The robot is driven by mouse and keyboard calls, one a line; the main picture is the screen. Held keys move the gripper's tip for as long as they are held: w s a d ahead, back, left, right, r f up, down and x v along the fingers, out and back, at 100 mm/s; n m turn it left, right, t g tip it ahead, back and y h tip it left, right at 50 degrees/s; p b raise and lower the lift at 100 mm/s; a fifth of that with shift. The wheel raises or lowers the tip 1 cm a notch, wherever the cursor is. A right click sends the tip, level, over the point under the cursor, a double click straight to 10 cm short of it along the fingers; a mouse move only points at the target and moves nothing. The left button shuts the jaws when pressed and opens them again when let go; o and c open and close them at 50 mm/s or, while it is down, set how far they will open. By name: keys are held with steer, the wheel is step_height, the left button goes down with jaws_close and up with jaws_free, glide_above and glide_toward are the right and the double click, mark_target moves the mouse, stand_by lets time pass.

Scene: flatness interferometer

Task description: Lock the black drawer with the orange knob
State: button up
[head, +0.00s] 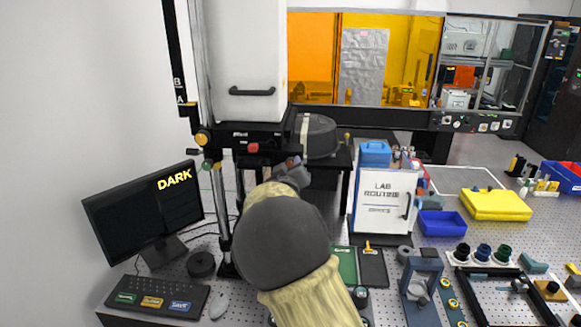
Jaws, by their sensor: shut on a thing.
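A black unit (240,136), which looks like the black drawer, sits under the white upright housing. An orange knob (202,139) is at its left end, beside the metal post. A red knob (253,147) shows on its front. My gripper (299,163) is at the right end of the black unit, well to the right of the orange knob. It is small and partly hidden behind my own arm. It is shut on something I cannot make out. Whether the black unit is fully in cannot be told.
A monitor reading DARK (148,210), a keyboard (158,297) and a mouse (219,304) are at the left. A round grey part (316,134) stands behind my gripper.

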steer(key=shift+f, duration=0.1)
steer(key=o, duration=1)
steer(key=shift+c, duration=0.2)
steer(key=shift+s, duration=0.15)
steer(key=s+b, duration=0.5)
steer(key=s, duration=1.2)
steer(key=shift+a+b, duration=0.3)
steer(key=shift+b, duration=0.1)
